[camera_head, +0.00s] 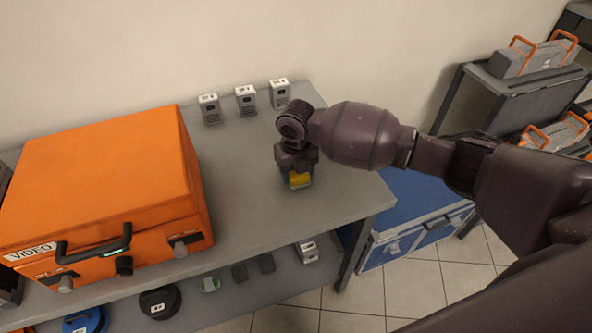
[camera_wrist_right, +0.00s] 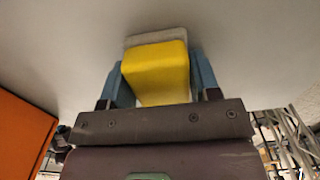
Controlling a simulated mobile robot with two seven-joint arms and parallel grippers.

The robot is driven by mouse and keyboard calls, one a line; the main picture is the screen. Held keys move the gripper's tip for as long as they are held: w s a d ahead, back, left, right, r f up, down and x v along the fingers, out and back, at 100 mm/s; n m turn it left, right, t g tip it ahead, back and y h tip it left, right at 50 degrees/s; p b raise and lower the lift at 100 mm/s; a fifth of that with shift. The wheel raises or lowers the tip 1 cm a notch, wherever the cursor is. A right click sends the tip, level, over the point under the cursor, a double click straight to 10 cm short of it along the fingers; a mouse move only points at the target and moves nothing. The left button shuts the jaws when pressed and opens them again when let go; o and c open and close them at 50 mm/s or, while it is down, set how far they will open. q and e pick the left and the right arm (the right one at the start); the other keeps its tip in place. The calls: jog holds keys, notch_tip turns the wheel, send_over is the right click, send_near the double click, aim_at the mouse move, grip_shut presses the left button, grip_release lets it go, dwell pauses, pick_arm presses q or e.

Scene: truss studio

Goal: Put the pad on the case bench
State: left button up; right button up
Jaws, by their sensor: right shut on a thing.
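A yellow pad with a grey base (camera_wrist_right: 155,72) sits between the blue fingers of my right gripper (camera_wrist_right: 157,85) in the right wrist view. The gripper is shut on it. In the head view my right gripper (camera_head: 297,180) points down at the right part of the grey bench (camera_head: 240,200), and the yellow pad (camera_head: 299,179) shows at its fingertips. The pad is at or very close to the bench top; I cannot tell if it touches. My left gripper is not in view.
A large orange case (camera_head: 100,180) marked VIDEO stands on the bench's left. Several small grey blocks (camera_head: 246,101) line the back edge. A lower shelf (camera_head: 200,305) holds round and small items. A blue case (camera_head: 415,205) stands right of the bench. Bench top around the gripper is clear.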

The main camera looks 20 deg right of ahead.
jog(key=shift+f, duration=0.1)
jog(key=o, duration=0.9)
notch_tip(320, 180, up, 12)
jog(key=p, duration=0.1)
jog(key=shift+r+p, duration=0.2)
jog(key=shift+p, duration=0.1)
jog(key=shift+s+f, duration=0.1)
